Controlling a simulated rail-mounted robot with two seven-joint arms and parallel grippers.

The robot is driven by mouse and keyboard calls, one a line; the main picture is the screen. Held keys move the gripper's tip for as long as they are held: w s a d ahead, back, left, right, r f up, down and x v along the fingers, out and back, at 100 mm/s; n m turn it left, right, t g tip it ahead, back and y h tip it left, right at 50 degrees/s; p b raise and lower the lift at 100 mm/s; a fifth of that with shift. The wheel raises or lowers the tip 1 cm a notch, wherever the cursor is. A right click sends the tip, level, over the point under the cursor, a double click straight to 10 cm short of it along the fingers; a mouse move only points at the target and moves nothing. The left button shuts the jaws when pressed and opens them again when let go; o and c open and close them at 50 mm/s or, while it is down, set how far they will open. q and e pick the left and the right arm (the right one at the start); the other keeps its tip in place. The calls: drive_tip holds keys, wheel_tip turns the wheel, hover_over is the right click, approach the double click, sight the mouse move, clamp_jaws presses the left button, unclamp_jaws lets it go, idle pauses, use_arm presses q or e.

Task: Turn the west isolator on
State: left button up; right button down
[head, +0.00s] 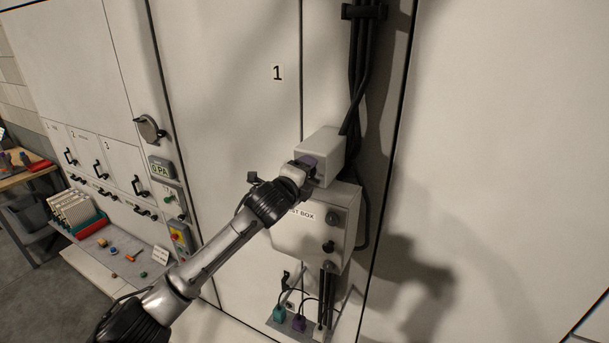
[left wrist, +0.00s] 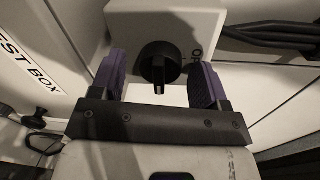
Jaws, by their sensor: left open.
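The isolator is a pale box (head: 323,146) on the cabinet wall, above the test box, in the head view. In the left wrist view its black rotary knob (left wrist: 160,64) sits on the box front (left wrist: 190,20), with partly hidden lettering to its right. My left gripper (head: 309,164) is at the front of this box and hides the knob in the head view. In the left wrist view my left gripper (left wrist: 160,82) is open, one purple finger pad on each side of the knob, with gaps between pads and knob. My right gripper is not in view.
The test box (head: 310,228) with its own knobs is just below. Black cables (head: 365,60) run down beside the isolator. Plugs stand on a small shelf (head: 290,325) underneath. A control panel (head: 178,237) and a ledge with loose parts (head: 120,250) are at left. The right wall panel is clear.

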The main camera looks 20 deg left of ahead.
use_arm(q)
drive_tip(key=shift+s, duration=0.1)
drive_tip(key=s+a+r+b, duration=0.1)
drive_tip(key=s+b, duration=0.4)
drive_tip(key=s, duration=0.8)
drive_tip(key=shift+s+a, duration=0.25)
drive_tip(key=shift+a, duration=0.15)
